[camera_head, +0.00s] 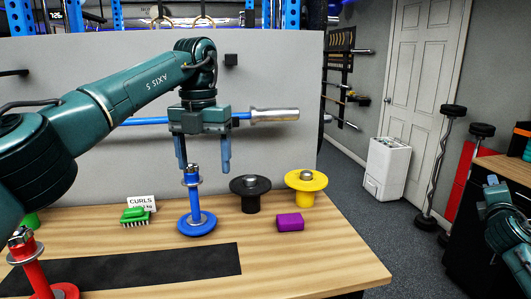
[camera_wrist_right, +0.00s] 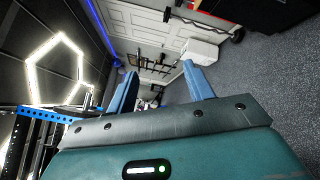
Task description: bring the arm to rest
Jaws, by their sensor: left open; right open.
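My left gripper (camera_head: 205,168) hangs pointing down above the wooden table in the head view. Its two blue fingers are apart with nothing between them. A blue stand with an upright post and metal top (camera_head: 196,210) is just below and behind or between the fingertips; I cannot tell the exact depth. My right gripper (camera_head: 492,182) is at the right edge of the head view, off the table. In the right wrist view its blue fingers (camera_wrist_right: 160,72) are spread and empty, facing the room.
On the table (camera_head: 330,262) are a black stand (camera_head: 250,198), a yellow stand (camera_head: 306,182), a purple block (camera_head: 290,222), a green brush (camera_head: 134,217), a red stand (camera_head: 35,272) and a dark mat (camera_head: 150,270). A blue bar with a metal sleeve (camera_head: 273,116) runs along the grey panel.

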